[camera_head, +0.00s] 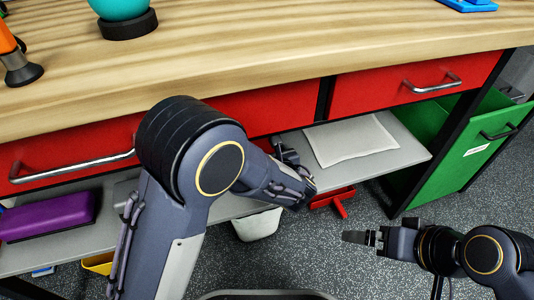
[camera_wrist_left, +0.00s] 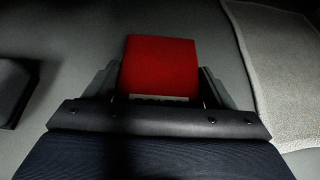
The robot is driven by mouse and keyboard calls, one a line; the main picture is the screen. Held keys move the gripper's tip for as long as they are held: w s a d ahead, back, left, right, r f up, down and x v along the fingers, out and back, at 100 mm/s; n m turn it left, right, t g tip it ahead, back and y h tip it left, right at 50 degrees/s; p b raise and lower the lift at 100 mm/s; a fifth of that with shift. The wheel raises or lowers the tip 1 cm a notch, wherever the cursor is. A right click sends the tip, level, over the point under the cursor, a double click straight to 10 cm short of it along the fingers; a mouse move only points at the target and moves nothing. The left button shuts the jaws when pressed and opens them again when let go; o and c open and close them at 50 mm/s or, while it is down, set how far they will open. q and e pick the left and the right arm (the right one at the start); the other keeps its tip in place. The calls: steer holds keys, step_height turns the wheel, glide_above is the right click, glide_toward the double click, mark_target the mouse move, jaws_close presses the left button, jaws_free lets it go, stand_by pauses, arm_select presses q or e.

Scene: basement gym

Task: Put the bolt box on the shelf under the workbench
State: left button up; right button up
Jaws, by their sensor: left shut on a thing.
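The bolt box is the red block (camera_wrist_left: 162,62) in the left wrist view, with a pale label strip at its near edge. My left gripper (camera_wrist_left: 160,85) is shut on it, one finger on each side. The grey shelf (camera_head: 405,153) under the workbench shows in the head view, and its surface (camera_wrist_left: 70,50) lies beneath the box in the left wrist view. I cannot tell whether the box touches the shelf. In the head view my left arm and the drawers hide the box. My right gripper (camera_head: 352,237) hangs low at the right over the floor, apart from the shelf; its finger gap is unclear.
A white folded cloth (camera_head: 350,139) lies on the shelf right of my left gripper. A purple case (camera_head: 48,215) lies at its left end. Red drawers (camera_head: 415,88) hang above. A green bin (camera_head: 460,150) stands at the right. Below are a white bin (camera_head: 258,225) and red item (camera_head: 332,199).

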arm_select(q)
steer(key=o, duration=1.2)
steer(key=shift+f, duration=0.15)
steer(key=shift+c, duration=0.2)
steer(key=shift+r, duration=0.3)
steer(key=p+v, duration=0.4)
steer(key=v, duration=0.8)
